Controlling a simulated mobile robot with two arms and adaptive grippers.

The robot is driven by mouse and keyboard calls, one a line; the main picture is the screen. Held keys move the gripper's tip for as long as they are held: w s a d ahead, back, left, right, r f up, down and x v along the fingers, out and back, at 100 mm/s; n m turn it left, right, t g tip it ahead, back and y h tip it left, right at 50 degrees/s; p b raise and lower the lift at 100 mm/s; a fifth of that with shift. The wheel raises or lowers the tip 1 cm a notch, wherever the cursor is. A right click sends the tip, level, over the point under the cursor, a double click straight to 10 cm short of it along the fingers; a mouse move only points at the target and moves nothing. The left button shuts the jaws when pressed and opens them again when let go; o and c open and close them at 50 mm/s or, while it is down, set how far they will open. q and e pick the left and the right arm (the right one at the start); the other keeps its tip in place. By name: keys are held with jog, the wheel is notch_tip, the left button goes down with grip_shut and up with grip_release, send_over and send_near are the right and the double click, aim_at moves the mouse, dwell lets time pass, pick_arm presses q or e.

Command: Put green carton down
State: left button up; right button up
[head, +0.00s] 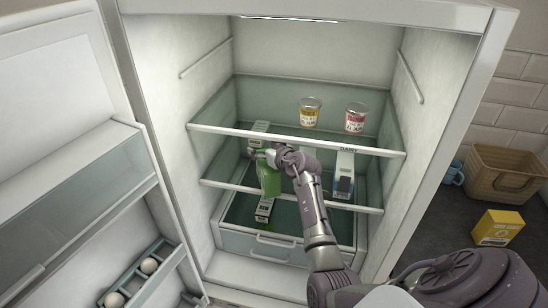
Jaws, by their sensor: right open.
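The green carton (269,181) is inside the open fridge, left of centre at the lower glass shelf. My right gripper (264,155) is at its upper part, with the jaws open. The hand and the shelf edge cover some of the carton, so I cannot tell whether the fingers touch it. A pale green-grey carton top (259,131) shows behind the hand, and a dark-labelled carton part (265,209) shows below the shelf edge. I cannot tell if these belong to the same carton. My left gripper is not in view.
A white dairy carton (345,173) stands to the right on the lower shelf (228,185). A yellow can (309,113) and a pink can (356,118) stand on the upper shelf (270,134). The open door with eggs (149,265) is at left. A basket (500,174) and yellow box (497,228) are at right.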

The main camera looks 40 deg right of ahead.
aim_at(268, 173)
jog(key=s+b, duration=0.2)
jog(key=s, duration=1)
jog(key=shift+s+a, duration=0.25)
jog(key=shift+a, duration=0.05)
